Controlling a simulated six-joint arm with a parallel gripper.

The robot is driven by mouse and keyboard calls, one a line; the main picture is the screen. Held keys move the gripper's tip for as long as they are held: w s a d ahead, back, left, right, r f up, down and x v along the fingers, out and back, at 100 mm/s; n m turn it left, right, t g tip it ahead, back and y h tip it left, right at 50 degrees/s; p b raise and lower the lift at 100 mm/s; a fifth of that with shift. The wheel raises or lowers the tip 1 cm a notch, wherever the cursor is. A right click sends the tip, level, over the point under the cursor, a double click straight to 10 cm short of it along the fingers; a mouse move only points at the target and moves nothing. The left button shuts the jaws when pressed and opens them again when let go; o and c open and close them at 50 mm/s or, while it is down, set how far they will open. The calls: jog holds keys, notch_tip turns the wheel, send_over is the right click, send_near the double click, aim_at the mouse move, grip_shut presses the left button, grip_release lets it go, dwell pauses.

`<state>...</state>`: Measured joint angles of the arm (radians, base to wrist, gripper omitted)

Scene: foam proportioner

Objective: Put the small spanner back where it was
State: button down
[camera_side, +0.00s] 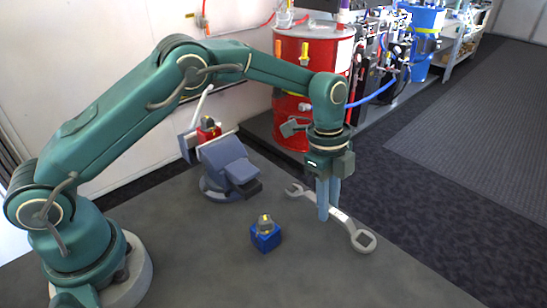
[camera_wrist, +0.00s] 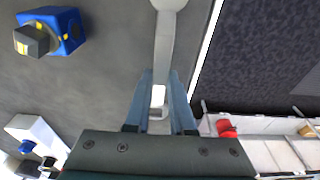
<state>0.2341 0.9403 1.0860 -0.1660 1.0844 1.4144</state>
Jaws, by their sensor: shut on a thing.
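The spanner (camera_side: 362,239) is a silver-grey metal tool with a ring-like end at the right and a jaw-like end at the left in the side view. It lies flat, close over or on the dark grey table top; I cannot tell if it touches. My gripper (camera_side: 325,211) points down and is shut on the spanner's handle, whose middle the fingers hide. In the wrist view the spanner (camera_wrist: 165,40) runs up from between the two blue fingers of my gripper (camera_wrist: 160,85), with its far end cut off by the top edge.
A small blue block with a grey knob (camera_side: 265,236) stands on the table (camera_side: 330,285) left of the spanner; the wrist view shows it too (camera_wrist: 65,28). A blue-grey vise (camera_side: 228,160) stands behind. The table edge is close beyond the spanner. A red drum (camera_side: 290,75) stands behind.

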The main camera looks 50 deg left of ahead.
jog(key=shift+f, duration=0.5)
jog(key=c, duration=0.8)
grip_release()
jog(key=shift+f, duration=0.15)
jog(key=shift+o, duration=0.2)
